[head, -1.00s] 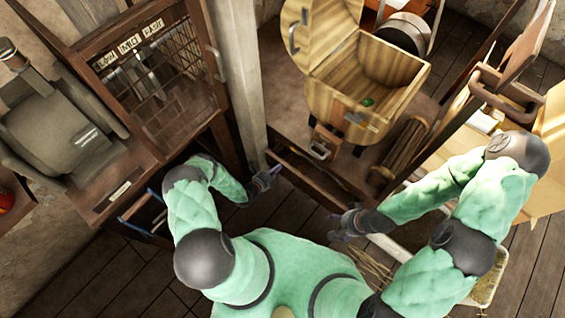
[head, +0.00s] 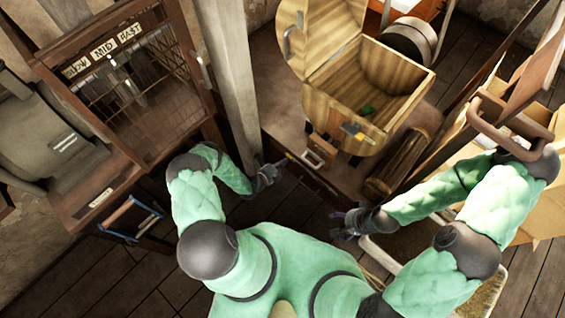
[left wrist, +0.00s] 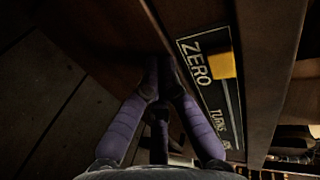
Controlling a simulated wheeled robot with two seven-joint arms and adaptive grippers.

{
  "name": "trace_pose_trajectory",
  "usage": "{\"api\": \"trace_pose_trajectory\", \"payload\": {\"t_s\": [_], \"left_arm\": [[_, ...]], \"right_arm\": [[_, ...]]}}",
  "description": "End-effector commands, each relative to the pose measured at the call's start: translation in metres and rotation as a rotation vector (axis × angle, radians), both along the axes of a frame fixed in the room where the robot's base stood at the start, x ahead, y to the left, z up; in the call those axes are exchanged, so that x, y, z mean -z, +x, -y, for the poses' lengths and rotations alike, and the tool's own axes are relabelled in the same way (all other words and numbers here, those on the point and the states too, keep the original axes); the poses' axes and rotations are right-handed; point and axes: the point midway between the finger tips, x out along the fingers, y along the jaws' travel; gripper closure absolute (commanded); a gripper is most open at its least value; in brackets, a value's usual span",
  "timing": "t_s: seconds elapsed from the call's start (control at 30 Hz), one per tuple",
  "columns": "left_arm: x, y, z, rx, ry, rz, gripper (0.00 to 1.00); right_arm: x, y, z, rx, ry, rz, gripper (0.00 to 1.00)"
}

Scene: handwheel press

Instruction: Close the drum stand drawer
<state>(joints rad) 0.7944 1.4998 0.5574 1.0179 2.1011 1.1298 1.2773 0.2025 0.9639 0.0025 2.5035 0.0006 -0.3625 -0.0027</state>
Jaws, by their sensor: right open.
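The wooden drum (head: 345,105) stands open, lid tipped back, on its low stand (head: 285,118). The stand's long dark front (head: 318,187) faces me and looks like a drawer front; how far it stands out is unclear. A small wooden block with a metal handle (head: 314,158) sits below the drum. My left gripper (head: 272,172) is at the front's left end. In the left wrist view its purple fingers (left wrist: 158,72) come together, empty, close to a dark panel beside a "ZERO TURNS" plate (left wrist: 208,80); contact is unclear. My right gripper (head: 343,222) is open and empty, before the front.
A pale post (head: 228,80) rises just left of the stand. A caged cabinet (head: 130,85) stands left, with a blue-handled open compartment (head: 130,218) below. A log (head: 400,160) lies right of the drum. Cardboard boxes (head: 535,150) crowd the right.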

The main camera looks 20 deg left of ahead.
Motion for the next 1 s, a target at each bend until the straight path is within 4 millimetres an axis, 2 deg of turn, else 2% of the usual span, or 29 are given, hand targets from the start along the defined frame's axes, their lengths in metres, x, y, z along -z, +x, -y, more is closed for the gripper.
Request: {"api": "trace_pose_trajectory", "payload": {"t_s": [0.2,0.37,0.8,1.0], "left_arm": [[-0.002,0.002,0.0,0.005,0.003,0.008,1.0],[-0.006,-0.012,-0.006,0.0,0.001,0.005,1.0],[-0.009,-0.097,-0.037,-0.006,0.0,0.0,1.0],[-0.009,-0.126,-0.047,-0.004,0.0,0.0,1.0]], "right_arm": [[0.0,0.0,0.0,0.0,0.0,0.001,0.25],[0.0,0.0,0.0,0.0,0.0,0.001,0.25],[0.0,0.0,0.0,0.0,0.0,0.0,0.25],[0.0,0.0,0.0,0.0,0.0,0.0,0.25]]}}
